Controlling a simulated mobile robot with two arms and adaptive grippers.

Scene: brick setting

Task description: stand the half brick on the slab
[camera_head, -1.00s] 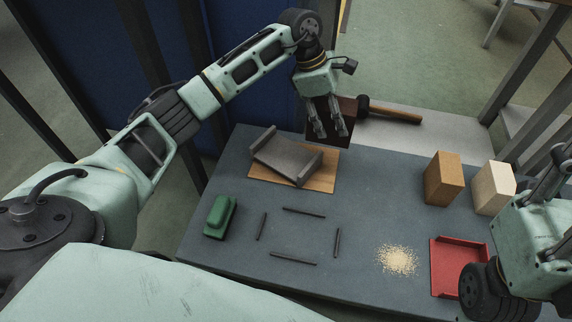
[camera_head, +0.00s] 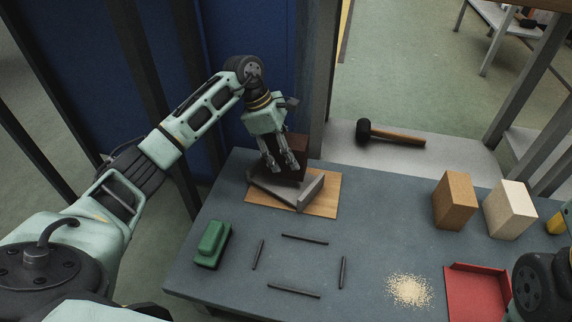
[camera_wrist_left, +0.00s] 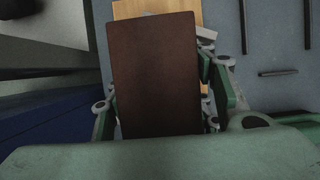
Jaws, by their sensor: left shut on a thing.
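The half brick (camera_head: 298,147) is dark reddish brown. My left gripper (camera_head: 280,168) is shut on it, and the brick's broad face fills the middle of the left wrist view (camera_wrist_left: 155,75). A grey piece with raised ends (camera_head: 312,190), seemingly the slab, rests on a wooden board (camera_head: 322,203) at the back left of the table. The gripper and brick are over its back part in the head view. The gripper hides some of the grey piece, and I cannot tell whether the brick touches it. My right gripper is out of view.
A green block-like tool (camera_head: 212,243) and several dark bars (camera_head: 305,239) lie on the grey table (camera_head: 225,285). A tan block (camera_head: 455,202), a cream block (camera_head: 509,210), a sand pile (camera_head: 410,290) and a red tray (camera_head: 478,293) are rightward. A mallet (camera_head: 395,134) lies behind.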

